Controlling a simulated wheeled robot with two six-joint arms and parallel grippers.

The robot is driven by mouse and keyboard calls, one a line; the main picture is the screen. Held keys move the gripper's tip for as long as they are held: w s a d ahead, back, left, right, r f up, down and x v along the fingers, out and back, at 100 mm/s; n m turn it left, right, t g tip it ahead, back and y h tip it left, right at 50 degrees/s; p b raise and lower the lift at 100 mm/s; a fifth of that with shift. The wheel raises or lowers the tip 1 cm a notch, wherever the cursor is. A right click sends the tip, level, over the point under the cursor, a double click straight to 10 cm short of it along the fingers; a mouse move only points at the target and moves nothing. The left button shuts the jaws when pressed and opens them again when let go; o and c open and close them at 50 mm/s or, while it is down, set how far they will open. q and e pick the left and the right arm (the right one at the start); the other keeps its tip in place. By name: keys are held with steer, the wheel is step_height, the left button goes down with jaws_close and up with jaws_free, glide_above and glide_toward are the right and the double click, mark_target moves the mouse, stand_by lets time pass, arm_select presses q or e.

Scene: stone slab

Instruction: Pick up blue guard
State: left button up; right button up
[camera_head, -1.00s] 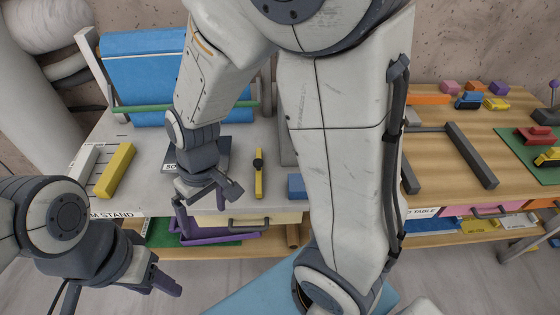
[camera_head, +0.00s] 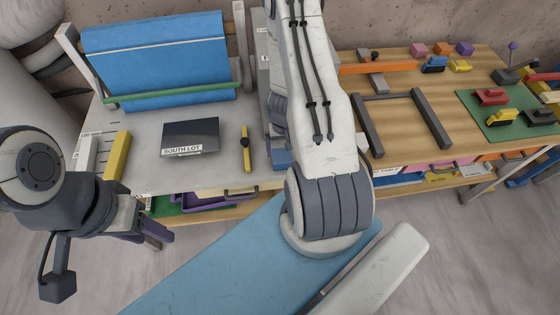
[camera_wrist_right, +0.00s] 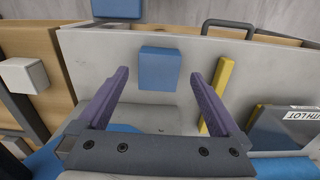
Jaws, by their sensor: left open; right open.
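A small blue block (camera_wrist_right: 160,67), which looks like the blue guard, lies on the pale grey stand top near its front edge. In the head view only part of the blue block (camera_head: 282,158) shows beside my right arm. My right gripper (camera_wrist_right: 158,76) is open and empty in the right wrist view. Its two purple fingers point at the block, one to each side; whether they reach its height I cannot tell. In the head view my right arm mostly hides this gripper. My left gripper (camera_head: 158,234) hangs in front of the stand, away from the block.
A yellow bar (camera_head: 245,149) with a black knob lies left of the block. A dark South Lot plate (camera_head: 190,138) lies further left, and a big blue pad (camera_head: 155,55) stands behind. The wooden table (camera_head: 410,75) at right carries a grey frame and several blocks.

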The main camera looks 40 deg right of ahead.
mark_target(283, 161)
step_height(283, 161, down, 8)
steer(key=b, duration=0.7)
steer(key=shift+f, duration=0.1)
steer(key=c, duration=1.1)
